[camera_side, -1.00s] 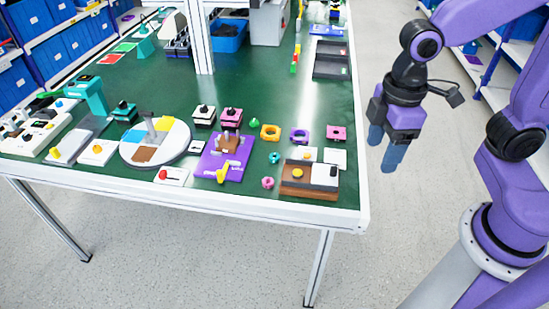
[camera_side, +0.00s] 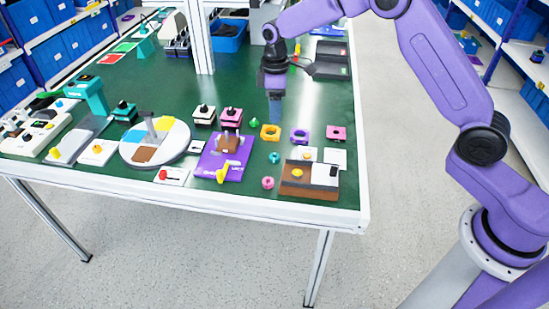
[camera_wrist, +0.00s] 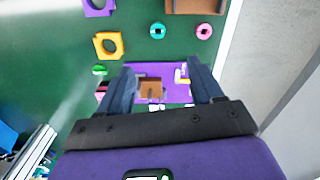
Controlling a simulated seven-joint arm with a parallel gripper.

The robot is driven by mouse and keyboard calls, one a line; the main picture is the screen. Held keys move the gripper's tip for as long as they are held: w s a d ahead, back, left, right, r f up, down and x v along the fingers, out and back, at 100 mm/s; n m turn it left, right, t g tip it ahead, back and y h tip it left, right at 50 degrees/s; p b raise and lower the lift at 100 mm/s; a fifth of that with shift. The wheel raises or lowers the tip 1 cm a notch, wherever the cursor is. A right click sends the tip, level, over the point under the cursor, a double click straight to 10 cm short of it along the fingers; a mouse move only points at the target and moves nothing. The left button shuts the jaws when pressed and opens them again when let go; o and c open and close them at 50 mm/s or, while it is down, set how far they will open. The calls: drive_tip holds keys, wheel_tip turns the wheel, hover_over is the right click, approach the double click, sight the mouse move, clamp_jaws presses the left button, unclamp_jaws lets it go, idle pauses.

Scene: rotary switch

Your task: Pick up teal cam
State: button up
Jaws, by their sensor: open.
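The teal cam (camera_side: 274,158) is a small round teal piece with a dark centre. It lies on the green table, left of the brown box in the side view. In the wrist view the teal cam (camera_wrist: 157,30) is at the top middle, beyond the fingertips. My gripper (camera_side: 275,118) is over the table, pointing down, above and behind the teal cam in the side view. The gripper (camera_wrist: 160,68) is open and empty, with its two blue-grey fingers spread in the wrist view. Nothing hides the cam.
A pink cam (camera_side: 268,183) and a green cam (camera_side: 253,122) lie near the teal one. A brown box (camera_side: 309,190) stands to the right. A purple plate (camera_side: 210,160) with a brown block lies to the left. Yellow (camera_side: 270,132) and purple (camera_side: 300,135) square parts lie behind.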

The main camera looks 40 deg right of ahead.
approach(274, 158)
drive_tip(key=f, duration=0.8)
drive_tip(key=shift+w+d+f, duration=0.15)
drive_tip(key=shift+w+d, duration=0.15)
drive_tip(key=c, duration=1.1)
